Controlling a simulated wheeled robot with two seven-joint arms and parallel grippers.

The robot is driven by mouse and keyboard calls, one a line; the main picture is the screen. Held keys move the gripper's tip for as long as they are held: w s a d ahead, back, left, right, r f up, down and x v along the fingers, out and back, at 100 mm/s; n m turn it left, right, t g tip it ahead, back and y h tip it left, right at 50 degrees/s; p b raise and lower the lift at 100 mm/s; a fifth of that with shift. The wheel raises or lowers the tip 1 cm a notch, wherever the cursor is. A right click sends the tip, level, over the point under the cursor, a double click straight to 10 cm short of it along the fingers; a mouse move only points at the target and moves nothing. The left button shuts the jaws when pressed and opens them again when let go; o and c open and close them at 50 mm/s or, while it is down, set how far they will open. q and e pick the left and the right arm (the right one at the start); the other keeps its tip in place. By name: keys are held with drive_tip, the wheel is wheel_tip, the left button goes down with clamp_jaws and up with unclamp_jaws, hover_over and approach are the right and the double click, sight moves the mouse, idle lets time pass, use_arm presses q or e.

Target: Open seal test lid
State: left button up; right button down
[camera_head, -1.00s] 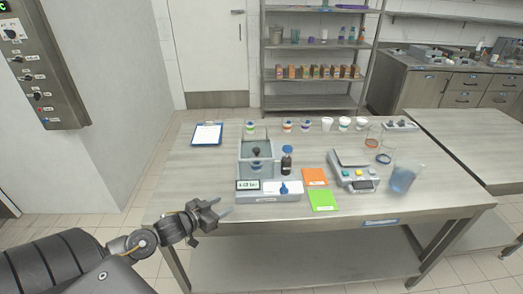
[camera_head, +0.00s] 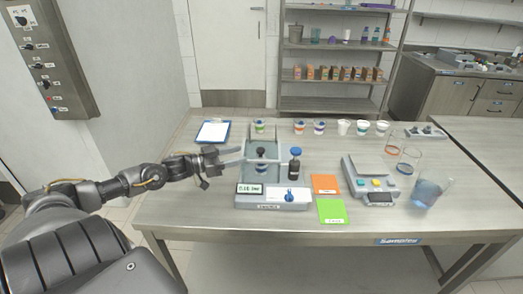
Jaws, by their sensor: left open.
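The seal test device (camera_head: 273,198) sits on the table, with a small display and a white panel with a blue mark at its front. Behind these is its grey, see-through chamber (camera_head: 263,141), with a dark-topped item (camera_head: 261,153) showing in it. I cannot clearly make out the lid's edges or whether it is raised. My left gripper (camera_head: 238,157) is open at the chamber's left side, fingers pointing right. Its fingertips overlap the chamber's left edge in the picture, and I cannot tell if they touch. My right gripper is not in view.
A dark bottle with a blue cap (camera_head: 295,164) stands right of the chamber. An orange card (camera_head: 325,184) and a green card (camera_head: 331,211) lie beside the device. A scale (camera_head: 370,168), a beaker (camera_head: 431,189), several cups and a clipboard (camera_head: 213,131) are also on the table.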

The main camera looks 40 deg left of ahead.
sight(261, 149)
use_arm(q)
drive_tip(key=p+x, duration=0.1)
drive_tip(key=x, duration=0.8)
drive_tip(key=shift+d, duration=0.1)
drive_tip(key=shift+c, duration=0.4)
clamp_jaws()
